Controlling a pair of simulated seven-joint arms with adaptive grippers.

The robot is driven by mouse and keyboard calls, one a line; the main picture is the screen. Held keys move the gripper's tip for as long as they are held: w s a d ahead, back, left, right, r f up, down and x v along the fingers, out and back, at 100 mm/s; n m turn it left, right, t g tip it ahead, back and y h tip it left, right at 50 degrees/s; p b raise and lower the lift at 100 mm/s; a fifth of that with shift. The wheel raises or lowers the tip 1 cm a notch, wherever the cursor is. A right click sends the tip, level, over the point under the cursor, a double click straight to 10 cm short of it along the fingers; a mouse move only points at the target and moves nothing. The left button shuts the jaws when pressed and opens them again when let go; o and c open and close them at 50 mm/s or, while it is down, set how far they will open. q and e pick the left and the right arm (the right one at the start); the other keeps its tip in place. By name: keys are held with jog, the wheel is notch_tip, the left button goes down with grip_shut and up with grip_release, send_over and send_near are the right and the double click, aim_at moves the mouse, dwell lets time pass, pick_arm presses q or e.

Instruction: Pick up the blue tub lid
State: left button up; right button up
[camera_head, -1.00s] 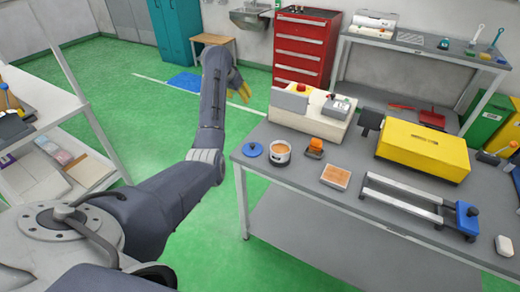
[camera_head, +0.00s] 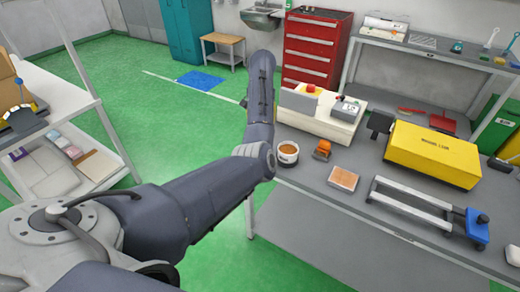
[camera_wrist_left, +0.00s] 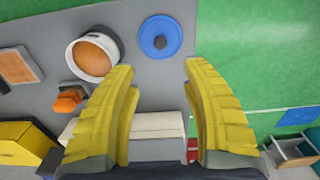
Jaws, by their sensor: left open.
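The blue tub lid (camera_wrist_left: 148,31), round with a dark central knob, lies flat on the grey bench near its edge in the left wrist view. In the head view my left arm hides it. My left gripper (camera_wrist_left: 160,68) has two yellow ribbed fingers, spread wide and empty. In the wrist view the lid appears just beyond the gap between the fingertips, apart from both. In the head view the fingers are hidden behind my forearm. My right gripper is in neither current view.
A white tub with orange contents (camera_wrist_left: 92,56) stands close beside the lid. An orange object (camera_head: 322,150), a tan block (camera_head: 343,178), a cream machine (camera_head: 325,122) and a yellow box (camera_head: 432,153) share the bench. Open green floor lies past the bench edge.

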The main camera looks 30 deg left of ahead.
pick_arm(q)
notch_tip(320, 180, down, 7)
jog(key=shift+f, duration=0.1)
jog(key=shift+s+f, duration=0.15)
jog(key=shift+f, duration=2.4)
jog(key=shift+c, duration=0.2)
grip_shut()
